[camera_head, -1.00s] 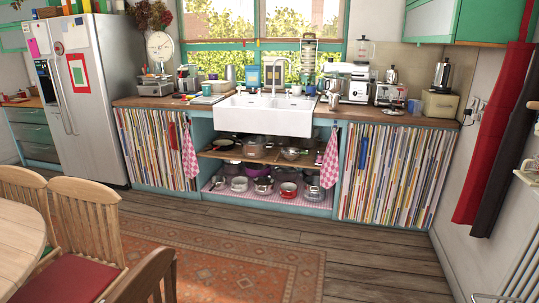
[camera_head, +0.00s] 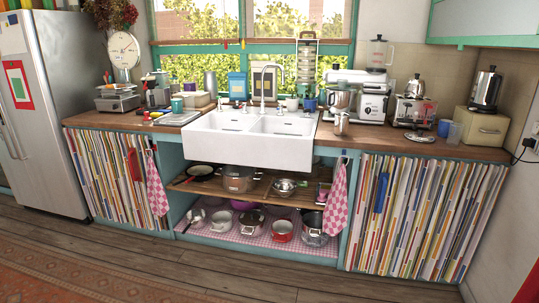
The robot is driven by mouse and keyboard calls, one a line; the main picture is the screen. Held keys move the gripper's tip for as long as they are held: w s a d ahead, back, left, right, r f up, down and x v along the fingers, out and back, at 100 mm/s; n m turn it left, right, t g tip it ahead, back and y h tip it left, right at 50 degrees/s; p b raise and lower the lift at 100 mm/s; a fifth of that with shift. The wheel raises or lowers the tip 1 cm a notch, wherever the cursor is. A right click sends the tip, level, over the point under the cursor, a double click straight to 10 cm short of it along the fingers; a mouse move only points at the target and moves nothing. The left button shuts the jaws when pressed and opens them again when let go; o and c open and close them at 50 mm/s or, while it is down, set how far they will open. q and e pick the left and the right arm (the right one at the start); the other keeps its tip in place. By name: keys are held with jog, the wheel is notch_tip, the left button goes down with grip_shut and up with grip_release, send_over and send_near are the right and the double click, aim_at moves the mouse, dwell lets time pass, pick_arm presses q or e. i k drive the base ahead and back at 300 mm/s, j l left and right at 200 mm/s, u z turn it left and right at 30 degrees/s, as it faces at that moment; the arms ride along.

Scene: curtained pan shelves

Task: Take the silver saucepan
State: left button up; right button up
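Several pans stand on the open shelves under the sink, and I cannot tell for sure which is the silver saucepan. On the bottom shelf there is a tall silver pot (camera_head: 314,230) at the right and a wide silver pan (camera_head: 251,224) in the middle. A smaller light-coloured pan (camera_head: 221,221) stands at the left, next to a pan with a handle (camera_head: 196,215). On the upper shelf are a silver bowl-like pan (camera_head: 284,187) and a larger lidded pot (camera_head: 238,179). Neither of my grippers is in view.
A red pot (camera_head: 283,232) stands between the silver ones, with purple pots behind. Striped curtains hang left (camera_head: 110,175) and right (camera_head: 425,215) of the shelves. Pink checked towels (camera_head: 335,200) hang at both sides of the opening. The wooden floor (camera_head: 200,262) in front is clear.

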aim_at(195, 218)
jog(key=i, duration=0.95)
jog(key=i+u, duration=0.1)
jog(key=i, duration=0.9)
jog(key=l, duration=0.05)
